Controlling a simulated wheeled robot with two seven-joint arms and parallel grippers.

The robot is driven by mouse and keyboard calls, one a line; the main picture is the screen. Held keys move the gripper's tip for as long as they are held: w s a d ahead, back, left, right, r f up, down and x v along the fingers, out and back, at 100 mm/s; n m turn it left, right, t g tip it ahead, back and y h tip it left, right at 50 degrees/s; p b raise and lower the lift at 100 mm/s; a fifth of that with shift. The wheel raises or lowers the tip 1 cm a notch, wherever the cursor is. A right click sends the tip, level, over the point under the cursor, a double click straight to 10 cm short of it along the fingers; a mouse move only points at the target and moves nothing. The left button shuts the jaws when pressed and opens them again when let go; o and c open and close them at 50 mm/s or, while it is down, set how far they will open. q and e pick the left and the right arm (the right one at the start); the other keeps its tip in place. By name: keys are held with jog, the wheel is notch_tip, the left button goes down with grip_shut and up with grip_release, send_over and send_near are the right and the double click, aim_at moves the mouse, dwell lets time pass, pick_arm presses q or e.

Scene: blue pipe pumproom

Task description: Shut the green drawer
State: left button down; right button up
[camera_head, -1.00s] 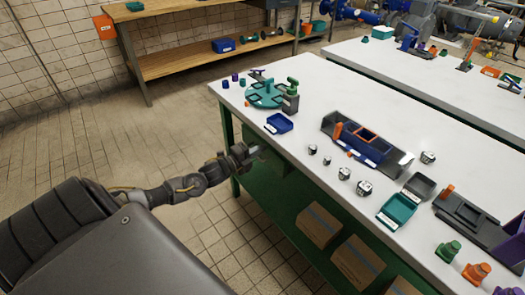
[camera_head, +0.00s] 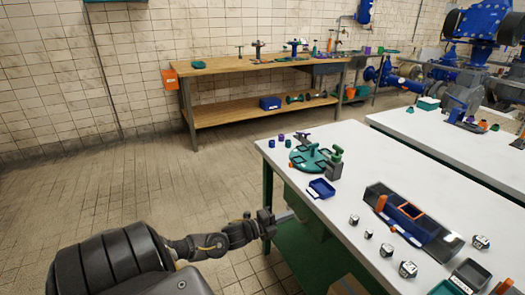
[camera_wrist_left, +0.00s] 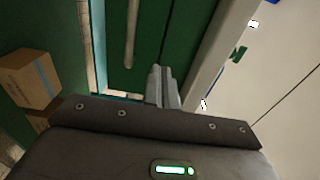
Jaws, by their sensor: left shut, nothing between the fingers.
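The green drawer shows as a dark green front (camera_wrist_left: 190,30) with a long bar handle (camera_wrist_left: 131,35) in the left wrist view. In the head view, green panelling (camera_head: 312,222) under the white tabletop is partly hidden by the table edge. I cannot tell how far the drawer stands out. My left gripper (camera_head: 268,222) is beside the table's front edge, below the top. Its fingers (camera_wrist_left: 163,88) are together and empty, pointing at the green front beside the handle. Contact cannot be made out. My right gripper is not in view.
The white table (camera_head: 345,205) carries a teal round fixture (camera_head: 310,158), a blue tray (camera_head: 321,188) and a dark blue holder (camera_head: 410,220). A cardboard box (camera_wrist_left: 30,77) sits below. A wooden bench (camera_head: 260,80) stands at the back. The tiled floor left of the table is clear.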

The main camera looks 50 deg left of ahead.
pick_arm(q)
jog(key=v, duration=0.8)
jog(key=shift+f, duration=0.2)
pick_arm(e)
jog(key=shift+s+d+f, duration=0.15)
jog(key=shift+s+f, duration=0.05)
